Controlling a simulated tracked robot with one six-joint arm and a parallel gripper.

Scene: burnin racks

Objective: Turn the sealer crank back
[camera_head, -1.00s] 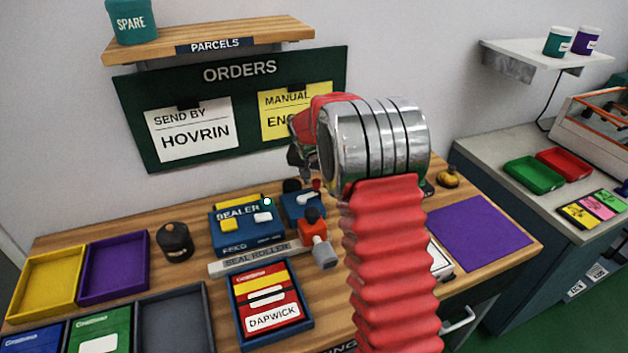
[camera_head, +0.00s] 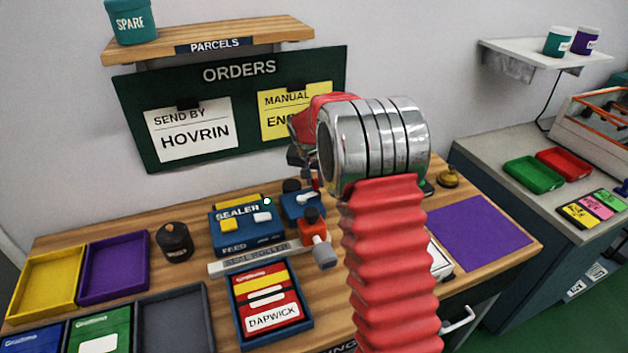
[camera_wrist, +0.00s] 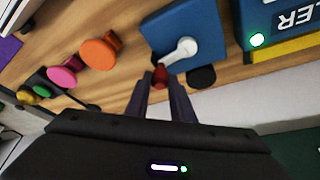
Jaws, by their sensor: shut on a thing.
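The blue sealer (camera_head: 240,232) stands on the wooden bench, with a lit pale-green lamp (camera_head: 267,201) at its top right corner. The lamp also shows in the wrist view (camera_wrist: 257,40). To its right is a smaller blue housing (camera_head: 293,212) carrying the pale grey crank (camera_wrist: 181,50). The crank's arm ends in a red knob (camera_wrist: 160,77). My gripper (camera_wrist: 162,84) is shut on this knob, one dark finger on each side. In the head view my gripper (camera_head: 307,178) is partly hidden by my wrist, and the knob is hard to make out.
A tray with the Dapwick pack (camera_head: 270,312) is nearer. A dark round pot (camera_head: 174,241) stands left. In the wrist view, orange (camera_wrist: 100,52) and pink (camera_wrist: 65,76) knobs stand beside the housing.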

